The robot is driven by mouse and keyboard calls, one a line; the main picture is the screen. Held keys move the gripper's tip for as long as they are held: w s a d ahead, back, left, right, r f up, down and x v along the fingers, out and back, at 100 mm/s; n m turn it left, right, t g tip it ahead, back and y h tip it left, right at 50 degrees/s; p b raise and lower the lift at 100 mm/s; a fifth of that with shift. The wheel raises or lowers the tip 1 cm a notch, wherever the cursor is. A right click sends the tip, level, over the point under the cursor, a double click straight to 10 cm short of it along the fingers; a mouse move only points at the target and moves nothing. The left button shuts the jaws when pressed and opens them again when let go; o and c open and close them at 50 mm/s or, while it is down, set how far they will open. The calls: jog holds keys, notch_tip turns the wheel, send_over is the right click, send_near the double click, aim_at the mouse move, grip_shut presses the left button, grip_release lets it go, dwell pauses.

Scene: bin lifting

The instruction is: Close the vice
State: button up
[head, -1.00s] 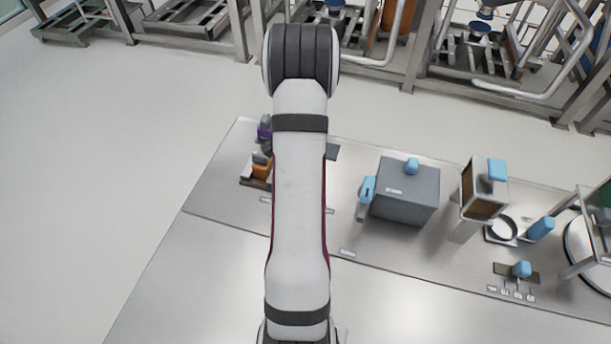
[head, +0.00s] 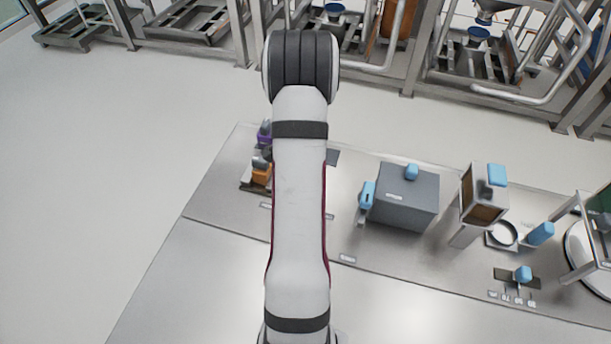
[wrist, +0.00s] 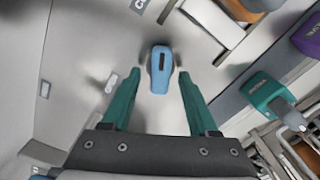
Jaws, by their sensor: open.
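In the wrist view, my gripper (wrist: 160,78) has two green fingers spread apart. A blue handle (wrist: 158,62) with a dark slot shows in the gap between them, with clear space on both sides. The vice cannot be told for sure; the blue handle may belong to it, but its base is hard to make out. In the head view my arm covers the middle left of the bench, and my gripper is hidden behind it.
On the bench (head: 225,185) stand an orange tool (head: 261,175) at the left, a grey box (head: 408,200) with blue handles, and a framed stand (head: 482,200) to its right. In the wrist view, a teal tool (wrist: 265,92) and a purple tool (wrist: 308,35) lie right of my gripper.

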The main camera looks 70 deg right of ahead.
notch_tip(320, 180, up, 16)
jog(key=shift+f, duration=0.15)
jog(key=w+a+r+n, duration=0.2)
jog(key=w+a+n, duration=0.2)
jog(key=a, duration=0.4)
jog(key=w+a+r+n, duration=0.1)
jog(key=w+a+n, duration=0.3)
jog(key=a, duration=0.4)
jog(key=w+a+r+n, duration=0.25)
jog(key=a+n, duration=0.25)
jog(key=a, duration=0.4)
jog(key=s+a+f+n+y, duration=0.1)
jog(key=s+a+n, duration=0.3)
jog(key=a+n, duration=0.2)
jog(key=s+a+f+n, duration=0.1)
jog(key=s+a+n, duration=0.3)
jog(key=a, duration=0.7)
jog(key=shift+s+n+y, duration=0.25)
jog(key=shift+n+y, duration=0.15)
jog(key=shift+n, duration=0.5)
